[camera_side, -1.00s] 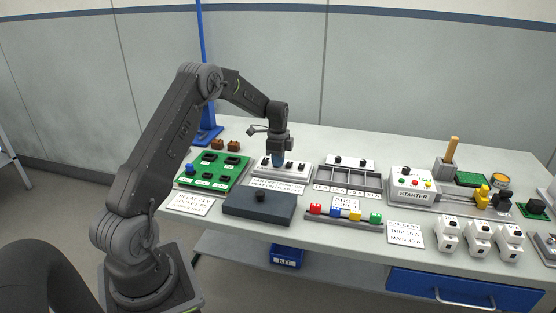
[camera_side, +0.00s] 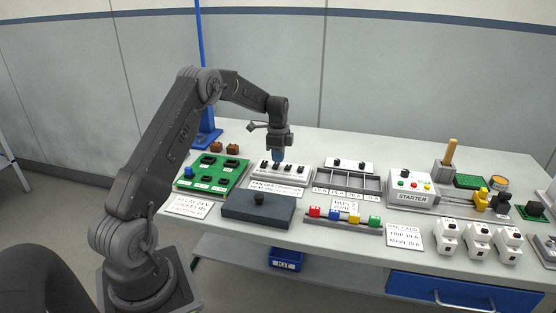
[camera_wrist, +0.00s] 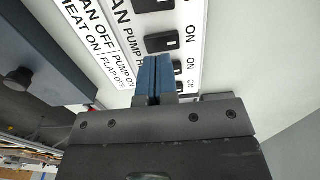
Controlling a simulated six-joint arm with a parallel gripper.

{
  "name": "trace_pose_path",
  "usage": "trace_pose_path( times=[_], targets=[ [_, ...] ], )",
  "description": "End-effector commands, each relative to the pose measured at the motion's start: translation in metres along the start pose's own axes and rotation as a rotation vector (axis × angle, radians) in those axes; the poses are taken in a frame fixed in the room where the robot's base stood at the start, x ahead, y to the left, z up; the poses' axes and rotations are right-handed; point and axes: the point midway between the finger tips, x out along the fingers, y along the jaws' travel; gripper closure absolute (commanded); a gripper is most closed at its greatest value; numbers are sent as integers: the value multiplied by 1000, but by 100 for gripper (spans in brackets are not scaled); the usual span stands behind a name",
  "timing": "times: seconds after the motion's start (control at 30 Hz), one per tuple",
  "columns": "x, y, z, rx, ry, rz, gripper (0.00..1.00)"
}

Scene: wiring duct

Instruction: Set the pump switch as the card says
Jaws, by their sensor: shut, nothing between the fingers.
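The switch panel (camera_side: 306,173) is a pale box with a row of black switches, at mid-table in the side view. In the wrist view the pump switch (camera_wrist: 162,42) is a black rocker beside the word PUMP, with a small pale mark toward its ON side. The card (camera_wrist: 92,45) reads FAN OFF, PUMP ON, HEAT ON, FLAP OFF; it lies in front of the panel (camera_side: 276,188). My gripper (camera_side: 277,159) has blue fingers, shut and empty, over the panel. In the wrist view the fingertips (camera_wrist: 154,60) appear just beside the pump switch and partly hide the heat switch; contact is unclear.
A green relay board (camera_side: 215,172) stands left of the panel. A dark block with a knob (camera_side: 258,209) lies in front. A fuse rack (camera_side: 348,180) and the starter box (camera_side: 412,188) stand to the right. The table behind the panel is mostly clear.

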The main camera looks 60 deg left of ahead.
Motion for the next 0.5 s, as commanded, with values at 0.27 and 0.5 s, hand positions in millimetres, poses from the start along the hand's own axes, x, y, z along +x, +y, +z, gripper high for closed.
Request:
trace_pose_path(
  times=[0.27,0.5],
  targets=[
    [-62,-3,0,0,1,-5,100],
    [-107,-3,0,0,0,-3,100]
  ],
)
